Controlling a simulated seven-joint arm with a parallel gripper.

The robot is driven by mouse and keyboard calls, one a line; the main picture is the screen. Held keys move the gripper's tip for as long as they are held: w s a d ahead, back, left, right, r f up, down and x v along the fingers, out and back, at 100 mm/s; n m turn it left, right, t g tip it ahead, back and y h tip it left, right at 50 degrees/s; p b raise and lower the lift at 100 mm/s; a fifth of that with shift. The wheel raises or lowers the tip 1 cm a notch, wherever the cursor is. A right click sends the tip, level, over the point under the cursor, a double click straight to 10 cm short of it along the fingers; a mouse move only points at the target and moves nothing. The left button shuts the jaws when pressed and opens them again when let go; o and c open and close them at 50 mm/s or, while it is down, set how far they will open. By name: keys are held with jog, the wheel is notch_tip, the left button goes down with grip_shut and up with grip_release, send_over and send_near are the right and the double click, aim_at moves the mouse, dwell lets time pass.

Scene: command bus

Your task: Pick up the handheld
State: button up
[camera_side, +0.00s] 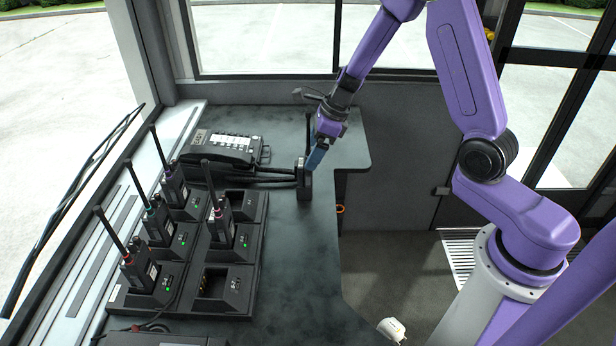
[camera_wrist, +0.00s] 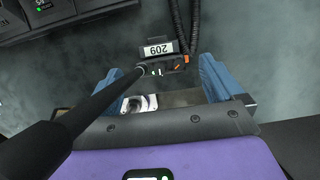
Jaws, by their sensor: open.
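A black handheld radio (camera_side: 304,182) stands upright on the dark desk, apart from the charging rack, with its long antenna pointing up. My gripper (camera_side: 316,158) is open, just right of the handheld's upper part. In the wrist view the blue fingers of my gripper (camera_wrist: 158,75) lie either side of the handheld, with gaps. Its lower body is hidden there; I cannot tell the fingertips' exact depth.
Several other handhelds, one of them nearest the bare desk (camera_side: 220,228), stand in a charging rack (camera_side: 205,262) at left, which has empty slots. A desk phone (camera_side: 222,148) with cables lies behind. The desk (camera_side: 300,270) is clear in front; its right edge is close.

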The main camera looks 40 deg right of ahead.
jog(key=shift+x, duration=0.75)
jog(key=c, duration=1.7)
jog(key=shift+o, duration=0.2)
jog(key=shift+r, duration=0.2)
